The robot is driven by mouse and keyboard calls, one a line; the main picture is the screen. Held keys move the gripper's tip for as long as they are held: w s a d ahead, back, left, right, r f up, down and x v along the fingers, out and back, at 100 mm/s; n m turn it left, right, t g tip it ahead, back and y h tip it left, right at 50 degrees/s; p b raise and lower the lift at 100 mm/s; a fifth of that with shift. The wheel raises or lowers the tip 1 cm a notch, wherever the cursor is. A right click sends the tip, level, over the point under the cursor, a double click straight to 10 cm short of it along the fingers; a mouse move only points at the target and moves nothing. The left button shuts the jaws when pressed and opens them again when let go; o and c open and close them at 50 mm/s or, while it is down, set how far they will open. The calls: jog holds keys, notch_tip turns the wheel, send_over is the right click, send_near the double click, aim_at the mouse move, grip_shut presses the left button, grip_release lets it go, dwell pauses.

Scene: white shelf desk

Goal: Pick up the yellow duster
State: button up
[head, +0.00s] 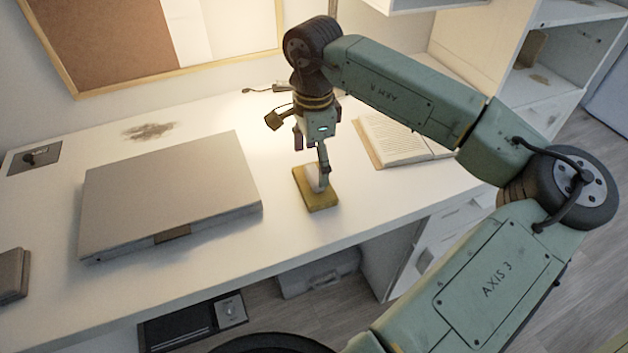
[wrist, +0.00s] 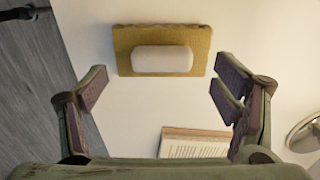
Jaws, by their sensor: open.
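The yellow duster (head: 321,200) lies on the white desk near its front edge. It has a flat yellow base and a pale rounded grip on top. In the wrist view the duster (wrist: 122,52) lies ahead of the fingertips, at the top middle, with its pale grip running left to right. My gripper (head: 313,160) points down over it in the head view and hides part of it. In the wrist view my gripper (wrist: 160,85) has its fingers wide apart with nothing between them.
A closed grey laptop-like slab (head: 165,190) lies left of the duster. An open book (head: 395,140) lies to the right, behind it; its pages also show in the wrist view (wrist: 195,148). A dark object (head: 12,275) sits at the far left. Bare desk surrounds the duster.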

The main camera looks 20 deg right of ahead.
aim_at(314, 173)
notch_tip(314, 173, down, 4)
jog(key=shift+w+d+f+p, duration=0.1)
jog(key=shift+f+p, duration=0.05)
jog(key=shift+p, duration=0.4)
jog(key=shift+c, duration=0.2)
jog(key=c, duration=1.2)
